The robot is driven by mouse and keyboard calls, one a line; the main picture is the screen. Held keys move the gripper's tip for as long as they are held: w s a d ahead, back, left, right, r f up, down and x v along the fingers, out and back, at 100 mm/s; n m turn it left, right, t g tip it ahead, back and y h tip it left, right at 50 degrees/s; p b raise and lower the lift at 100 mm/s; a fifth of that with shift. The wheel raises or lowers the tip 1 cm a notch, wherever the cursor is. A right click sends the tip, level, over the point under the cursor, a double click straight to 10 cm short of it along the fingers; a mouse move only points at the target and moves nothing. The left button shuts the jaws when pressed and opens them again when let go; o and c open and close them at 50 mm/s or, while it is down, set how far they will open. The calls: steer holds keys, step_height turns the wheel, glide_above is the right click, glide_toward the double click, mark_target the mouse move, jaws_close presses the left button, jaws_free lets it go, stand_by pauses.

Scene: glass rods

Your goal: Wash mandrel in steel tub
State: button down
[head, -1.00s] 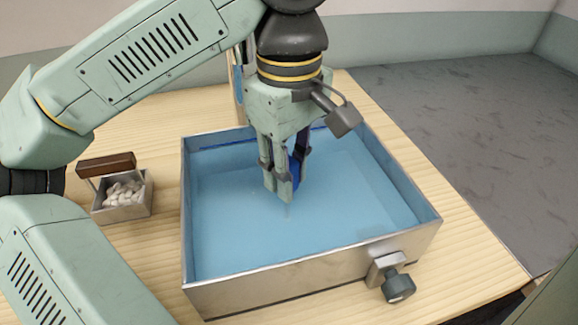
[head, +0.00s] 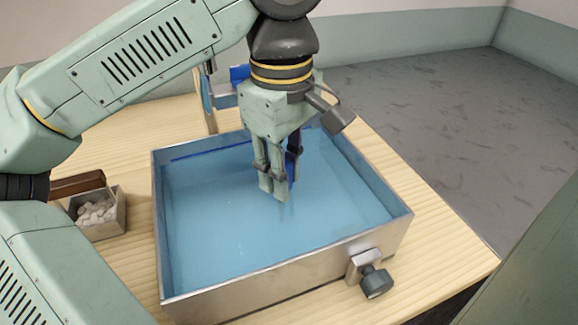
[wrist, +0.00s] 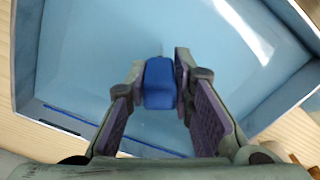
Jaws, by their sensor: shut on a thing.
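The steel tub (head: 290,281) stands on the wooden table and holds pale blue water. My gripper (head: 280,185) points down over the middle of the tub. It is shut on the blue block-like handle of the mandrel (wrist: 160,84), which sits between the fingers in the wrist view. A thin tip shows faintly below the fingertips at the water. How deep it sits is hard to tell.
A small box of white pieces (head: 96,213) stands left of the tub, with a brown block behind it. A grey tap knob (head: 376,282) sticks out of the tub's front. A wooden post stands behind the tub. A thin blue line runs along the tub's far inner wall.

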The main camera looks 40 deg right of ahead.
steer(key=shift+s+d, duration=0.15)
steer(key=shift+d, duration=0.45)
step_height(320, 180, up, 11)
steer(key=p, duration=0.9)
stand_by(0.9)
stand_by(0.4)
steer(key=shift+r+p, duration=0.35)
steer(key=shift+r, duration=2.15)
